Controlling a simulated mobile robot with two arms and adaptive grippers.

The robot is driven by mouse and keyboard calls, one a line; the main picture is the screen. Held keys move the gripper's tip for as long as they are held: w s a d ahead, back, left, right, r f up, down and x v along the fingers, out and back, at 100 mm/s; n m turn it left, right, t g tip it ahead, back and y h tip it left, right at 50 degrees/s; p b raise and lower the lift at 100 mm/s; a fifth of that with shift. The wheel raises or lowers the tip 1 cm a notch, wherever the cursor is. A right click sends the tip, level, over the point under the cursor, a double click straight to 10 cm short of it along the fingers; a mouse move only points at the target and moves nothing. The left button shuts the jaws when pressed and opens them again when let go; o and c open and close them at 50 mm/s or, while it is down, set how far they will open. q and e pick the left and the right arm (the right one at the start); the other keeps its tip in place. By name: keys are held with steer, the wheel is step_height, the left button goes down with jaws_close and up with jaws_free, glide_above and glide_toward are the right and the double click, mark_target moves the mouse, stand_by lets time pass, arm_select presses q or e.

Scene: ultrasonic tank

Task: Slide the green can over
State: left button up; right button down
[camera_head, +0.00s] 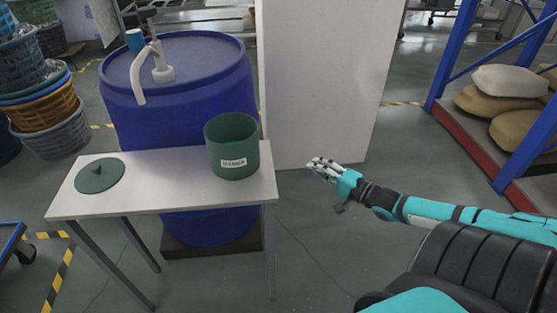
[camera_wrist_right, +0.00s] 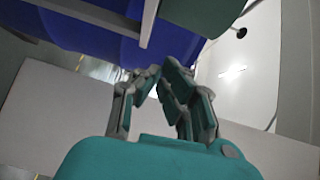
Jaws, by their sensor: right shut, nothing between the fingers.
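The green can (camera_head: 231,150) is an open-topped cylinder with a white label. It stands upright near the right end of a small white table (camera_head: 170,190). A round green lid (camera_head: 100,176) with a small knob lies flat at the table's left end. My right gripper (camera_head: 316,166) is right of the table and the can, clear of both. It is shut and empty. In the right wrist view the gripper (camera_wrist_right: 160,88) shows with its fingers close together, and a green surface (camera_wrist_right: 200,14), probably the can, shows at the top. My left gripper is not in view.
A big blue drum (camera_head: 180,90) with a white pump stands right behind the table. A white panel (camera_head: 325,80) rises behind and to the right. Stacked baskets (camera_head: 45,110) stand at the left. A blue rack with sacks (camera_head: 510,82) is at the right.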

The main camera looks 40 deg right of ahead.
steer(key=shift+y, duration=0.3)
steer(key=w+a, duration=0.2)
steer(key=w, duration=0.2)
steer(key=w+a+r, duration=0.1)
steer(key=w+a, duration=0.1)
steer(key=w, duration=0.2)
steer(key=w+a+b, duration=0.1)
steer(key=w+a, duration=0.1)
steer(key=w, duration=0.2)
steer(key=shift+w+a+r, duration=0.15)
steer(key=shift+w+a, duration=0.05)
steer(key=shift+a, duration=0.1)
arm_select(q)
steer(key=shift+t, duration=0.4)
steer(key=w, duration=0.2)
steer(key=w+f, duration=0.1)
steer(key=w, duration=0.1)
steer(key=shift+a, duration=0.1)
